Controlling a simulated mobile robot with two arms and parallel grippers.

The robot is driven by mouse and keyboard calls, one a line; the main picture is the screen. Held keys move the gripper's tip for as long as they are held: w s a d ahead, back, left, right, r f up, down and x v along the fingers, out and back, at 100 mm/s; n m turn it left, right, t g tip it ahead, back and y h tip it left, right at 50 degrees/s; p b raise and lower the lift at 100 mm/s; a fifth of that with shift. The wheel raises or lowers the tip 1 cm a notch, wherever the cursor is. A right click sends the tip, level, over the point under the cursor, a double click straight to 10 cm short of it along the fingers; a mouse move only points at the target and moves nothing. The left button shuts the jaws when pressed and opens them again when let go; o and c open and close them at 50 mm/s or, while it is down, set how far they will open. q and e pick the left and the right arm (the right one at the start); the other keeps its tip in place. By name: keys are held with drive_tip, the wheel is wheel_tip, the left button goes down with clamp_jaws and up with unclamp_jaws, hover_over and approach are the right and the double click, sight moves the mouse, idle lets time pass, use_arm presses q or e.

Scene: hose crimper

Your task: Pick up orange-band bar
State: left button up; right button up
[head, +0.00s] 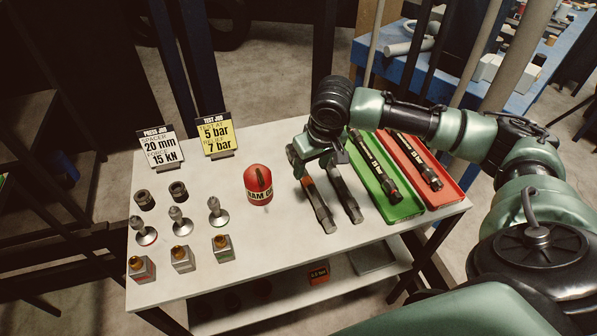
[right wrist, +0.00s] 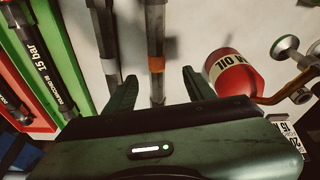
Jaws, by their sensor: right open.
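The orange-band bar (head: 320,211) is a dark bar lying on the white table, with its orange band near my right gripper. It also shows in the right wrist view (right wrist: 156,46), running up the middle of the picture. My right gripper (head: 318,164) is open above the bar's far part. In the right wrist view its two fingers (right wrist: 158,90) stand on either side of the bar, apart from it. The bar's far end is hidden under the gripper. I cannot tell the exact height of the fingertips. My left gripper is not in view.
A second dark bar (head: 346,199) lies close beside it on the right. A green tray (head: 402,210) and a red tray (head: 447,195) hold hoses. A red oil can (head: 259,184) stands to the left, with several small fittings beyond. The table's front middle is clear.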

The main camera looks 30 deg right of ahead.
sight(309, 180)
drive_tip(key=shift+w+f, duration=0.1)
drive_tip(key=shift+f, duration=0.3)
wheel_tip(309, 180, down, 2)
drive_tip(key=shift+d+f+p, duration=0.15)
drive_tip(key=shift+p, duration=0.2)
drive_tip(key=x, duration=0.3)
drive_tip(key=shift+w+f, duration=0.1)
drive_tip(key=shift+f, duration=0.5)
drive_tip(key=shift+d, duration=0.1)
clamp_jaws()
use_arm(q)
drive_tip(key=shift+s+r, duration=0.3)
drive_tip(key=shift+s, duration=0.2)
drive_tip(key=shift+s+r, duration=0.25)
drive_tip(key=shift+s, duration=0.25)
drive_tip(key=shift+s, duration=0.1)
use_arm(e)
drive_tip(key=shift+w+r, duration=0.1)
drive_tip(key=shift+r, duration=0.05)
